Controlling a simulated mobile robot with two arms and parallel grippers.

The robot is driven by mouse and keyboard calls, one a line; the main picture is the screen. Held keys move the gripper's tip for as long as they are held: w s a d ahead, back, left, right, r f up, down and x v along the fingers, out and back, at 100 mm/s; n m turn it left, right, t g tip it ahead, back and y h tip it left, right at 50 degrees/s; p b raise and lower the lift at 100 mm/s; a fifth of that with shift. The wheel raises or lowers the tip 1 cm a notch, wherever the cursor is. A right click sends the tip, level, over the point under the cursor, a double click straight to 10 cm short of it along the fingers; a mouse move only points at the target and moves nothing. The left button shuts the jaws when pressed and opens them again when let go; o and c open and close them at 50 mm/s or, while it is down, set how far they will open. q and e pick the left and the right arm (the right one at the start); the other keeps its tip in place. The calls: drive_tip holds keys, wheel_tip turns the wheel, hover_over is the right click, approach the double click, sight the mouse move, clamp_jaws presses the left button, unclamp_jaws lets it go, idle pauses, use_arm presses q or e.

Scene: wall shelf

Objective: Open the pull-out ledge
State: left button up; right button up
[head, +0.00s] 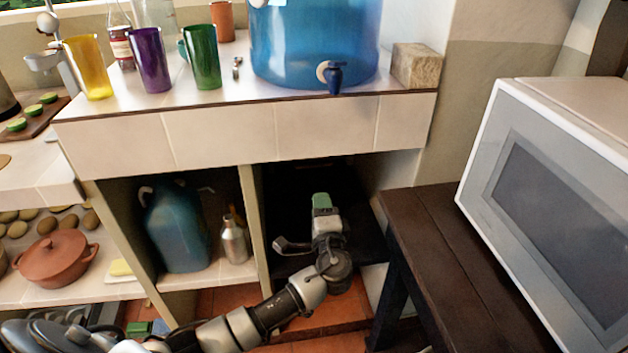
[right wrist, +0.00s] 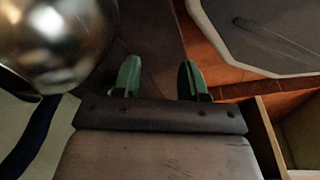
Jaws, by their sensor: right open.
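Under the tiled counter (head: 300,135), the right compartment holds a dark flat board (head: 368,248), which looks like the pull-out ledge. Shadow and my arm hide much of it, and I cannot tell how far out it is.
A blue jug (head: 177,228) and a metal bottle (head: 234,240) stand in the left compartment. A dark wooden bench (head: 440,255) with a white microwave (head: 560,200) stands close on the right. Cups and a blue water dispenser (head: 315,45) stand on top. Terracotta floor (head: 325,318) shows below.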

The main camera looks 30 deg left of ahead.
sight(314, 166)
use_arm(q)
drive_tip(key=shift+y, duration=0.4)
drive_tip(key=r+x, duration=0.1)
drive_tip(key=x, duration=0.6)
drive_tip(key=r+x, duration=0.1)
drive_tip(key=x, duration=0.3)
drive_tip(key=shift+s+d+r, duration=0.15)
drive_tip(key=shift+d+r, duration=0.05)
drive_tip(key=shift+r, duration=0.1)
drive_tip(key=shift+c, duration=0.2)
clamp_jaws()
